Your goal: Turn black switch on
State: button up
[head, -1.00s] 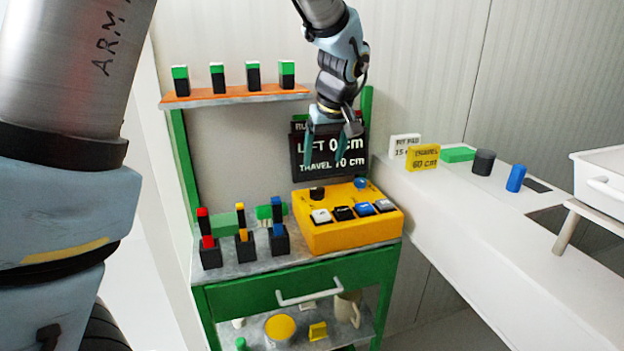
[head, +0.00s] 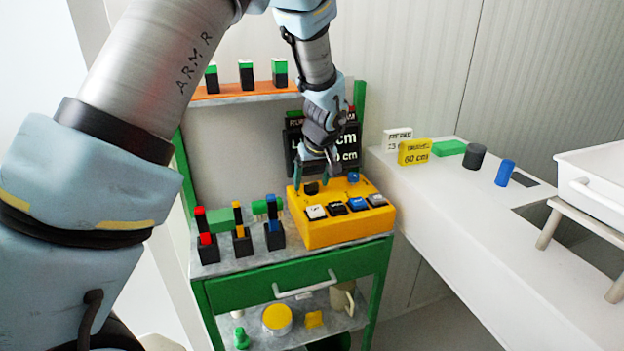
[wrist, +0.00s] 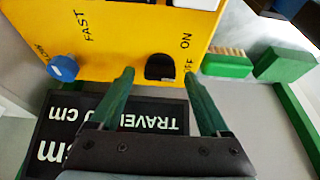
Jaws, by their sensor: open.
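The black switch (head: 311,188) is a small dark knob on top of the yellow box (head: 345,232), near its back left corner. In the wrist view the black switch (wrist: 160,66) shows between my two green fingertips, with the words ON and OFF beside it. Which way it is turned I cannot tell. My gripper (head: 311,180) is open, pointing down over the back of the box. In the wrist view my gripper (wrist: 160,75) has a finger on each side of the switch, with visible gaps. Whether the tips reach down to its height is unclear.
A blue knob (head: 353,177) sits right of the switch, and several push buttons (head: 345,206) line the box's front. A black display (head: 347,148) stands close behind my gripper. Black blocks with coloured tops (head: 240,242) stand left of the box. A green drawer (head: 290,285) is below.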

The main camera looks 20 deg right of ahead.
grip_shut()
dwell(0.5)
jog(key=shift+f+b, duration=0.1)
jog(key=shift+b, duration=0.25)
jog(key=shift+d+n+y+b, duration=0.1)
jog(key=shift+n+y+b, duration=0.2)
jog(key=shift+n+b, duration=0.35)
jog(key=n+y+b, duration=0.1)
jog(key=n, duration=0.1)
jog(key=shift+d+n, duration=0.1)
jog(key=shift+n, duration=0.25)
jog(key=n+y, duration=0.1)
jog(key=n, duration=0.2)
jog(key=shift+n+g+b, duration=0.3)
jog(key=n, duration=0.2)
jog(key=n+g+y, duration=0.1)
jog(key=n, duration=0.1)
jog(key=shift+w+d+y+p, duration=0.1)
jog(key=shift+y+p, duration=0.2)
jog(key=shift+p, duration=0.05)
jog(key=shift+n, duration=0.3)
